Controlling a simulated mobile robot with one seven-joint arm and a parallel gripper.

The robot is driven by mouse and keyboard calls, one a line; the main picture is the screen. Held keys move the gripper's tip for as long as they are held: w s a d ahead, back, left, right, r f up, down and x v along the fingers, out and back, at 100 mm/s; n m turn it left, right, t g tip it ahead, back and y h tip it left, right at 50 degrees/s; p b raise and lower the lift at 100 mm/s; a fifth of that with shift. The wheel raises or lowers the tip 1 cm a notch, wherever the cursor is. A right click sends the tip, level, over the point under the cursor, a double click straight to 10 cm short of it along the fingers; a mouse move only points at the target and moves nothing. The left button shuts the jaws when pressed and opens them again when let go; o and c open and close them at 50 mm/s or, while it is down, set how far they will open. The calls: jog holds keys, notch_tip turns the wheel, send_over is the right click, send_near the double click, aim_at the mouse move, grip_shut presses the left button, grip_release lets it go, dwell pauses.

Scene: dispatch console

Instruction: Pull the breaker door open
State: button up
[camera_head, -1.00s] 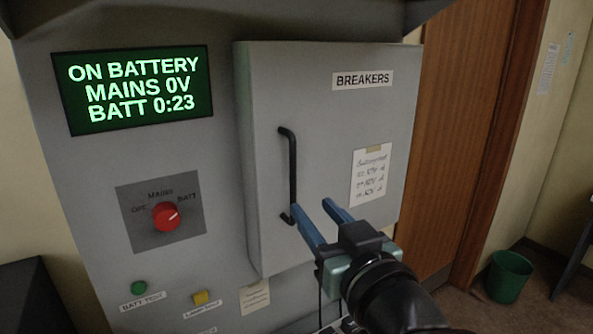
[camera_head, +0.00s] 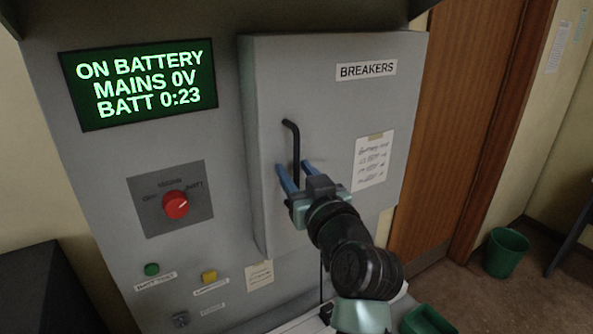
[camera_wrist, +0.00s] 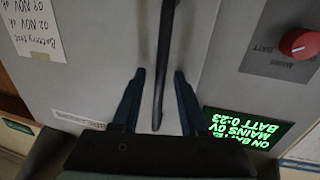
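The grey breaker door (camera_head: 341,110), labelled BREAKERS, looks shut on its cabinet. Its black vertical handle (camera_head: 292,140) is on the door's left side. My gripper (camera_head: 294,168) is at the lower part of the handle, with its blue fingers pointing at the door. In the wrist view the handle (camera_wrist: 162,70) runs between the two open fingers (camera_wrist: 160,85), with a gap on each side. The handle's lower end is hidden behind my gripper in the head view.
Left of the door are a green-lit screen (camera_head: 140,83), a red knob (camera_head: 176,205) and small green (camera_head: 152,269) and yellow (camera_head: 209,276) buttons. A paper note (camera_head: 372,161) is on the door. A green bin (camera_head: 505,252) stands by the wooden door (camera_head: 455,130).

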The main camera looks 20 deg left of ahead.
grip_shut()
dwell(1.2)
